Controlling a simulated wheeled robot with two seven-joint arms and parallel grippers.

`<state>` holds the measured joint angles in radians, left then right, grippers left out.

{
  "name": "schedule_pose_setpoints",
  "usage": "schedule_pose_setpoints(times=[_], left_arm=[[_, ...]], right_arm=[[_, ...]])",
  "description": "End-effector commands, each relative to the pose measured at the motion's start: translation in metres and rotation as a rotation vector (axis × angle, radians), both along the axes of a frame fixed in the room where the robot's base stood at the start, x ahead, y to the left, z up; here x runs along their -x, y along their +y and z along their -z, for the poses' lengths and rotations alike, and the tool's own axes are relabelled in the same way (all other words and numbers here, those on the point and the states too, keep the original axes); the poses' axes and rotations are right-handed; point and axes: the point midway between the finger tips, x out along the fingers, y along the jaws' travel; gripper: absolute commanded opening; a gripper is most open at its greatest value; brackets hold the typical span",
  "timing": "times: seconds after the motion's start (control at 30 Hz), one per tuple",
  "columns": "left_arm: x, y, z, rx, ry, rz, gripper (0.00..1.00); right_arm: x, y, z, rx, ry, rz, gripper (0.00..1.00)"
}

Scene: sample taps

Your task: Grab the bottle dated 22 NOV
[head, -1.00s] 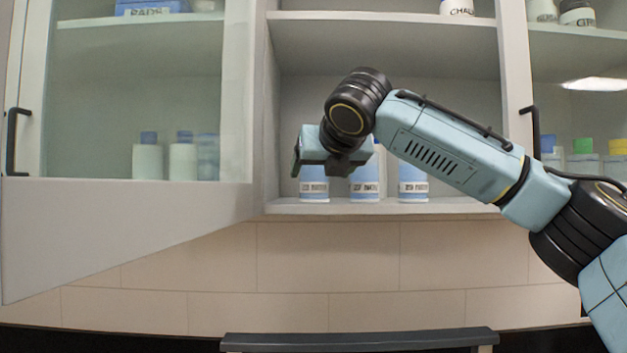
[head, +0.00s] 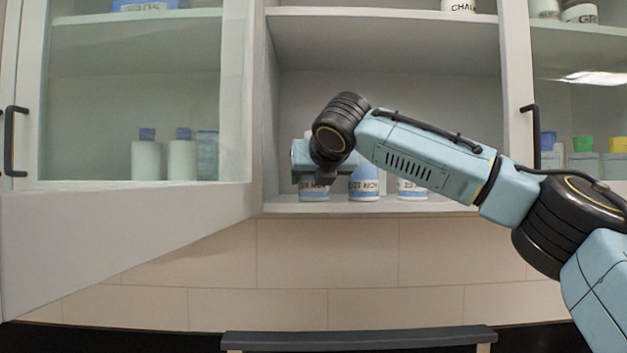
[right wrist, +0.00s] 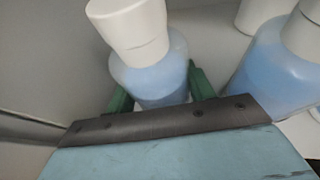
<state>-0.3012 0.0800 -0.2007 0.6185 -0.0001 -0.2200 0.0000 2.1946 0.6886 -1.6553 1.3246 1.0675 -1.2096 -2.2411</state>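Three blue-and-white bottles stand in a row on the low shelf of the open cabinet section: left bottle (head: 314,194), middle bottle (head: 364,186) and right bottle (head: 412,189). Their printed labels are too small and blurred for me to read the dates. My right gripper (head: 318,172) is in front of the left bottle and hides its upper part. In the right wrist view its green fingers (right wrist: 160,92) stand on either side of a white-capped blue bottle (right wrist: 150,78), open around it. A neighbouring bottle (right wrist: 275,70) stands close to the right. My left gripper is not in view.
An open cabinet door (head: 120,235) swings out at the left, close to the left bottle's side. The shelf edge (head: 450,208) runs under the bottles. More containers stand behind glass at both sides. A dark-topped bar (head: 360,338) is at the bottom.

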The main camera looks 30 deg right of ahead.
Motion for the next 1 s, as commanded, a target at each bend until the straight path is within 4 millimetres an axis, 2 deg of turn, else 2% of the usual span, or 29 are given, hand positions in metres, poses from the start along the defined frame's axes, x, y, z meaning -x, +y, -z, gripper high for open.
schedule_pose_setpoints(times=[0.03,0.17,0.47,0.57,0.8,1.0], left_arm=[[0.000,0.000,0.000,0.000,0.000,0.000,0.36],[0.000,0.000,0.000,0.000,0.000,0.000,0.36],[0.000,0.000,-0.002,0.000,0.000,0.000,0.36],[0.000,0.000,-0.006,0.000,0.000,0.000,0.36],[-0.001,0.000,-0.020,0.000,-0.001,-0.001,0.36],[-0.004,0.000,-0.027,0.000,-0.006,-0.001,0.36]], right_arm=[[0.000,0.000,0.000,0.000,0.000,0.000,0.42],[0.000,0.000,0.000,0.000,0.000,0.000,0.25],[0.000,0.000,-0.007,-0.001,-0.004,0.000,0.24],[0.000,0.001,-0.022,-0.001,-0.004,0.000,0.24],[0.000,0.001,-0.072,-0.003,-0.004,-0.001,0.24],[0.000,0.001,-0.097,-0.001,-0.002,-0.001,0.24]])
